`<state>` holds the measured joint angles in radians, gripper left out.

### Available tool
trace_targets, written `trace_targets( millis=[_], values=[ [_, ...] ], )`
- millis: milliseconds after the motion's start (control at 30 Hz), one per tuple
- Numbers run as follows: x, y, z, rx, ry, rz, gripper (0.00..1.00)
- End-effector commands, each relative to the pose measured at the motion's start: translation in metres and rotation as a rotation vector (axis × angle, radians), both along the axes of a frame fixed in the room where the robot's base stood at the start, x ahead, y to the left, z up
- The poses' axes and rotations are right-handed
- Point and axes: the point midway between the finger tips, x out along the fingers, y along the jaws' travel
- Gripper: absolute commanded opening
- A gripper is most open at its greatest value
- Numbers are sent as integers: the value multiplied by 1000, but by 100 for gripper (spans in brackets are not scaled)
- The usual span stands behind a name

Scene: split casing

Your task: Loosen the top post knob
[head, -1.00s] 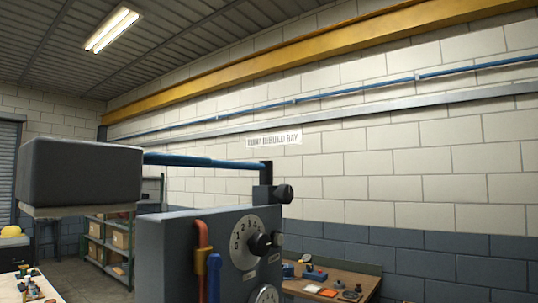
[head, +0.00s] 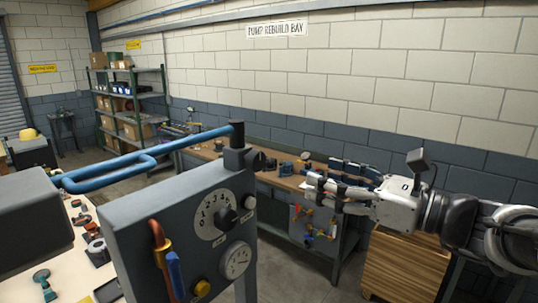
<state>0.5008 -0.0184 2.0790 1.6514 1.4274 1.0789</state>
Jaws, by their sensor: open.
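The top post (head: 236,148) is a dark upright stub on the upper edge of the grey panel (head: 140,218). Its black round knob (head: 259,161) sticks out to the right side. My gripper (head: 312,188) is at the right, pointing left toward the post. It is open and empty, apart from the knob, with a clear gap between them. The exact finger spacing is hard to make out against the bench.
A cluttered wooden bench (head: 268,179) stands behind. A wooden drawer cabinet (head: 405,268) is below my arm.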

Motion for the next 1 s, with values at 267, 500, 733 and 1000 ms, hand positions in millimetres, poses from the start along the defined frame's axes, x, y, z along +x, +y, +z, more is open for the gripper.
trace_targets(
  millis=[267, 500, 733, 1000],
  values=[
    [36, 50, 1, -2, 2, 9, 59],
    [67, 91, 1, -4, 0, 8, 59],
    [88, 116, 1, -4, -1, 5, 59],
    [94, 123, 0, -6, -1, 2, 59]
  ],
)
